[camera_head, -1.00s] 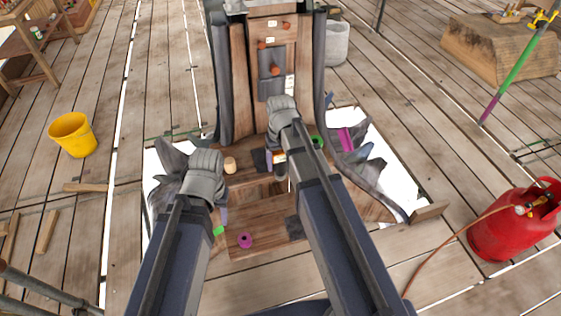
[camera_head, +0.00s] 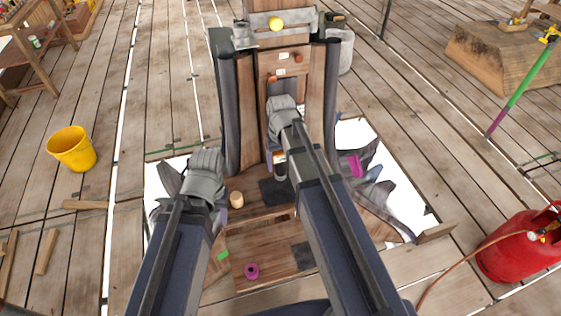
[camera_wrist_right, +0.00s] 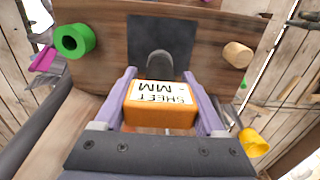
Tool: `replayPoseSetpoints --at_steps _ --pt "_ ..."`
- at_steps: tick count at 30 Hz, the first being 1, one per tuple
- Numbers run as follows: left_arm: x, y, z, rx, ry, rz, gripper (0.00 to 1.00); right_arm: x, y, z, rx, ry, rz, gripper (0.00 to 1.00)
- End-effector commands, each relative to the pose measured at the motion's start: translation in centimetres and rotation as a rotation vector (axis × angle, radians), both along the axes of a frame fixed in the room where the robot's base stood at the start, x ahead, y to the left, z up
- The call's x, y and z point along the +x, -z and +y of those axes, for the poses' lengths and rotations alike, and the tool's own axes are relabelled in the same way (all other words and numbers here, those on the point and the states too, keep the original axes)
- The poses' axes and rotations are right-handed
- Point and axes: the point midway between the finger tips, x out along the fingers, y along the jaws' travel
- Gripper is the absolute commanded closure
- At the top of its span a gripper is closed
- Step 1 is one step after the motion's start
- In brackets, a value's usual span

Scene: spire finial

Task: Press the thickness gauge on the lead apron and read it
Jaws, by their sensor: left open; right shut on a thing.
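My right gripper (camera_wrist_right: 161,76) is shut on an orange block gauge (camera_wrist_right: 160,118) with a white label reading "SHEET MM" and a dark round end pointing away. In the head view this gauge (camera_head: 280,160) shows below my right wrist. A dark grey flat patch (camera_wrist_right: 165,42) lies on the wooden board ahead of it; the head view also shows the patch (camera_head: 272,191). I cannot tell whether they touch. Crumpled grey sheets (camera_head: 377,190) flank the spire's foot; which piece is the lead apron is unclear. My left gripper (camera_head: 222,216) is open at left, partly hidden by its wrist.
The wooden spire (camera_head: 245,110) rises ahead with pegs. A wooden peg (camera_head: 236,199), a magenta ring (camera_head: 251,271) and a green ring (camera_wrist_right: 74,40) are nearby. A yellow bucket (camera_head: 72,149) stands left, a red gas cylinder (camera_head: 520,245) with hose right. Planking between is mostly clear.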

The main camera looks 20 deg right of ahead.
Motion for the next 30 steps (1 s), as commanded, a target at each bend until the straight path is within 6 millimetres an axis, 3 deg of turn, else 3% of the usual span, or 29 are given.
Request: replayPoseSetpoints --at_steps 18,30 --pt "0.0 4.9 0.0 0.000 0.000 0.000 0.50 0.0 4.9 0.0 0.000 0.000 0.000 0.95" --pt "0.0 5.0 0.0 0.000 0.000 0.000 0.50 0.0 5.0 0.0 0.000 0.000 0.000 0.95"
